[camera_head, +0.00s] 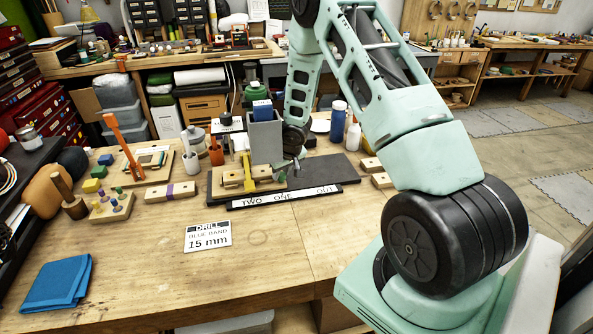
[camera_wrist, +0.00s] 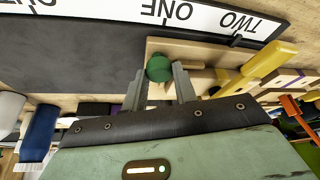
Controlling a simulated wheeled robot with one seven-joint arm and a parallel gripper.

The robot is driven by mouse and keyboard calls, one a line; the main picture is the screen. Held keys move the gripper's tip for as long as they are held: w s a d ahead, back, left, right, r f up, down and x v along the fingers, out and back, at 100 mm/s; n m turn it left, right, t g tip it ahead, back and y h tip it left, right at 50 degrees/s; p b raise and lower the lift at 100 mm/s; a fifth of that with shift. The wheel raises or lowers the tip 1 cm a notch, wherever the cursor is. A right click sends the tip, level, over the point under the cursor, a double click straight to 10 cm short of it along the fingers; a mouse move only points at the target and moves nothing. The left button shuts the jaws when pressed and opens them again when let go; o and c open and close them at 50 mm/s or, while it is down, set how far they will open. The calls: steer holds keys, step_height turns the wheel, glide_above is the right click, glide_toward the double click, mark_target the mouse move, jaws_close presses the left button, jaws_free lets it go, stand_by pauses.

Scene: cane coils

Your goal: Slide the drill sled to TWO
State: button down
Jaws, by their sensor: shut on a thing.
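The drill sled (camera_head: 225,184) is a pale wooden block on a dark track (camera_head: 335,170). The track's white front strip (camera_head: 285,197) reads TWO, ONE and OUT from left to right. The sled lies behind TWO, with its right end near ONE. A yellow handle (camera_head: 247,170) stands on it and also shows in the wrist view (camera_wrist: 268,62). In the wrist view, my gripper (camera_wrist: 169,75) is shut on a round green knob (camera_wrist: 159,68) near the sled's end (camera_wrist: 180,48). In the head view, my gripper (camera_head: 291,166) is small and its grip is unclear.
A grey box (camera_head: 264,140) stands just behind the sled. A card (camera_head: 208,236) reads DRILL, BLUE BAND, 15 mm. A purple-banded block (camera_head: 171,192) and a peg block (camera_head: 111,206) lie left. A blue bottle (camera_head: 338,122) stands behind. The track's right part is clear.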

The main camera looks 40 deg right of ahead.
steer(key=shift+w+a, duration=0.15)
steer(key=shift+a, duration=0.1)
steer(key=c, duration=1.1)
jaws_free()
steer(key=shift+r, duration=0.1)
steer(key=shift+r, duration=0.2)
steer(key=v, duration=0.2)
steer(key=shift+r, duration=0.3)
steer(key=s+a+b, duration=0.2)
steer(key=s+b, duration=0.4)
steer(key=s, duration=0.6)
steer(key=shift+s, duration=0.15)
